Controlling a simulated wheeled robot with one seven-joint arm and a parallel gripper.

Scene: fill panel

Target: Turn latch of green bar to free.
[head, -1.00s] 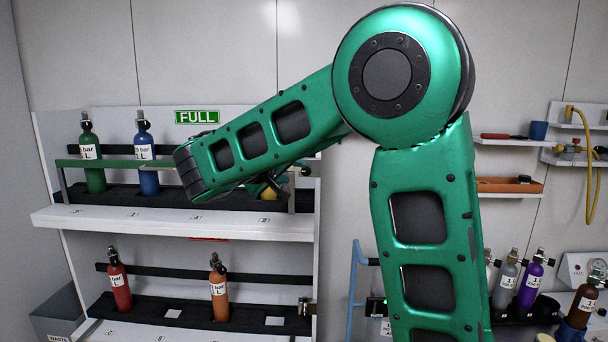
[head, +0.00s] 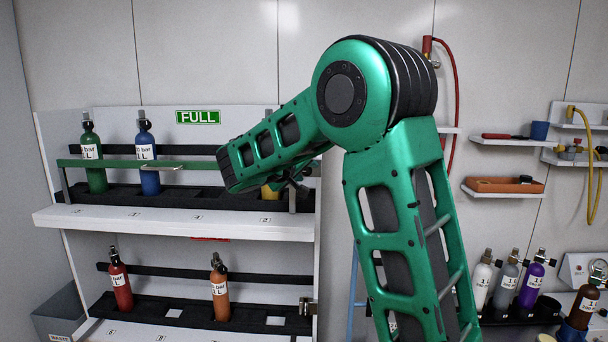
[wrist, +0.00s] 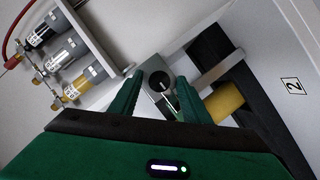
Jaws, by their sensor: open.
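The green bar (head: 112,163) runs level across the front of the bottles on the upper shelf in the head view. Its right part is hidden behind my arm. In the wrist view a grey latch block (wrist: 155,80) with a dark round part and a small light lever shows ahead of my gripper. My gripper (wrist: 158,98) is open, with its two green fingers to either side of the latch in that picture. I cannot tell whether they touch it. In the head view my gripper is mostly hidden behind my forearm.
Green (head: 92,165) and blue (head: 147,165) bottles stand behind the bar. A yellow bottle (wrist: 226,100) is close to the right finger. Red (head: 120,285) and orange (head: 219,290) bottles stand on the lower shelf. The FULL sign (head: 198,117) is above.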

